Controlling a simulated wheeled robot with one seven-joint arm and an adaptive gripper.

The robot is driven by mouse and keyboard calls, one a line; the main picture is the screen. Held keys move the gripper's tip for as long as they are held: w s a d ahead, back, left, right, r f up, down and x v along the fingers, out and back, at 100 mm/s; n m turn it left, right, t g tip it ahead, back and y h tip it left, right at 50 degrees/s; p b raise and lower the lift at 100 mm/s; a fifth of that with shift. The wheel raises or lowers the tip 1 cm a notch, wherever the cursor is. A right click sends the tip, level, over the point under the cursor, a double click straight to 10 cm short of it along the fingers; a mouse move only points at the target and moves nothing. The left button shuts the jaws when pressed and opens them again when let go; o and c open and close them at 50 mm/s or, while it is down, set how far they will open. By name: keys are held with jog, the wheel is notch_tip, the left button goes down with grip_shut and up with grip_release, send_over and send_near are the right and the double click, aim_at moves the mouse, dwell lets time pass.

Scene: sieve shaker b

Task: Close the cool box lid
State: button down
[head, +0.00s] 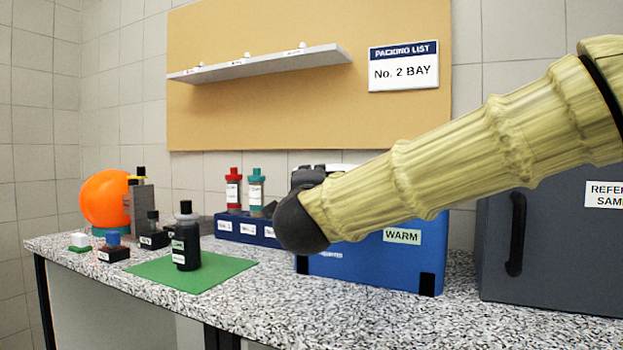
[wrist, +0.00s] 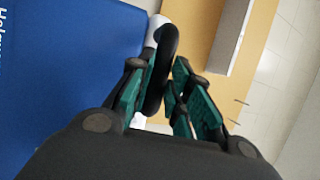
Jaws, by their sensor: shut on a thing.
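The blue cool box (head: 335,268) stands on the speckled counter with a WARM label on its front. My arm crosses in front of it and hides most of its top, so I cannot tell how its lid stands. My gripper (head: 312,178) is at the box's upper left, partly hidden by my arm. In the wrist view my gripper (wrist: 160,88) has its green-padded fingers closed around a black curved handle (wrist: 163,55). A blue surface with white lettering (wrist: 60,85) fills the left of that view, beside the handle.
A dark grey cabinet (head: 555,255) stands right of the box. A blue rack (head: 238,229) with red-capped and teal-capped bottles is left of it. A dark bottle (head: 186,240) stands on a green mat (head: 222,266). A shelf (head: 265,63) hangs above. The counter's front strip is clear.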

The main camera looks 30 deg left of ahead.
notch_tip(320, 180, down, 2)
jog(key=shift+w+f, duration=0.1)
jog(key=c, duration=1.6)
grip_release()
jog(key=shift+w, duration=0.1)
jog(key=v, duration=0.8)
jog(key=r+v, duration=0.1)
jog(key=v, duration=0.3)
jog(key=shift+d+r, duration=0.1)
